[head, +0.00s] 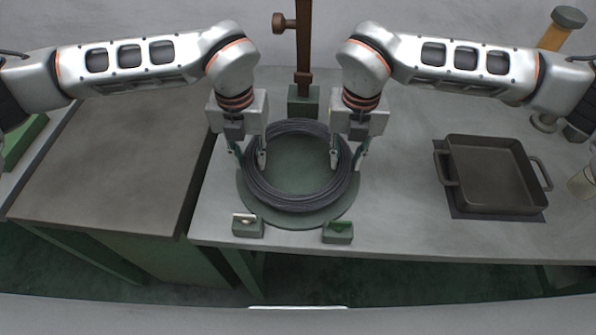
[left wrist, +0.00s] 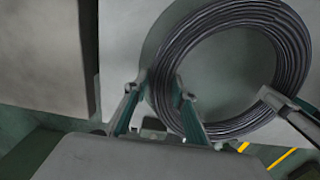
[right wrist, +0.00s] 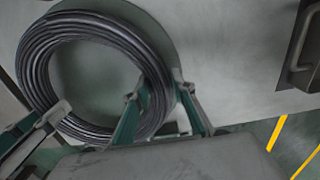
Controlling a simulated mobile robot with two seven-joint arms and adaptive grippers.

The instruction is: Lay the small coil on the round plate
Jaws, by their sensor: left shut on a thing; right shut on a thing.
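The small coil (head: 297,207) is a ring of dark grey wire. In the head view it lies over the green round plate (head: 300,222), slightly toward the back of it; I cannot tell whether it touches the plate. My left gripper (head: 248,158) is shut on the coil's left side, with one finger inside the ring and one outside. My right gripper (head: 347,160) is shut on its right side in the same way. The coil also shows in the left wrist view (left wrist: 290,50) and in the right wrist view (right wrist: 30,60).
Two small green blocks (head: 248,226) (head: 338,233) stand at the plate's front edge. A brown post (head: 304,50) on a green base rises behind the coil. A dark square pan (head: 490,175) sits to the right. A brown-topped table (head: 120,150) stands to the left.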

